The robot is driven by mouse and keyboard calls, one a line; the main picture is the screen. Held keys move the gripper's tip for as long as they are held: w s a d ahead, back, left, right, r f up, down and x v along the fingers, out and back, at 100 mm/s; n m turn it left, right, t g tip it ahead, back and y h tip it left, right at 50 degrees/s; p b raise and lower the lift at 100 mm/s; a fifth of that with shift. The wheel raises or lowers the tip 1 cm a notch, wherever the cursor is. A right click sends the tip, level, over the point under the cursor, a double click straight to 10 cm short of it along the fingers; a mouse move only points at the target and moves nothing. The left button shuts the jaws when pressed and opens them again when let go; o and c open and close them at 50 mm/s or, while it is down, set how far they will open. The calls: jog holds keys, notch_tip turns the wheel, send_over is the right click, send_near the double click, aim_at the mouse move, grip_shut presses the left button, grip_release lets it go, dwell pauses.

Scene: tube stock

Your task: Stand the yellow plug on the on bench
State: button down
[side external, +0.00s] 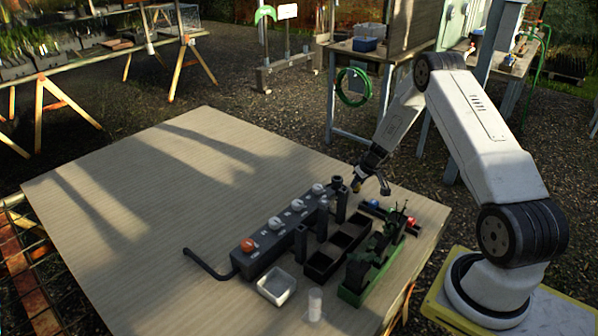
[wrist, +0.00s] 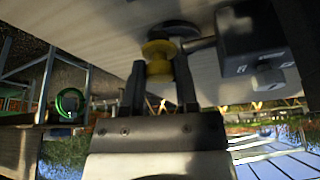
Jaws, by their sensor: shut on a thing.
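The yellow plug (wrist: 158,50) is a small round spool-like piece, held between the two dark fingertips of my gripper (wrist: 158,82) in the wrist view. In the side view my gripper (side external: 372,178) is above the far right part of the bench (side external: 150,200), near the far end of the dark block, and the plug (side external: 356,186) is a small yellow spot at its fingertips. The plug appears off the bench surface, but the exact gap is hard to tell.
A long dark block (side external: 262,249) with white and orange knobs lies beside black bins (side external: 322,265) and a green rack (side external: 352,292). A white tray (side external: 277,285) and a clear cup (side external: 315,304) stand in front. Red and blue pieces sit at right. The bench's left half is clear.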

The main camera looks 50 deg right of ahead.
aim_at(359, 189)
jog(key=shift+f, duration=2.1)
jog(key=shift+f, duration=0.4)
jog(key=shift+c, duration=1.4)
grip_release()
jog(key=shift+v, duration=3.9)
jog(key=shift+r, duration=0.1)
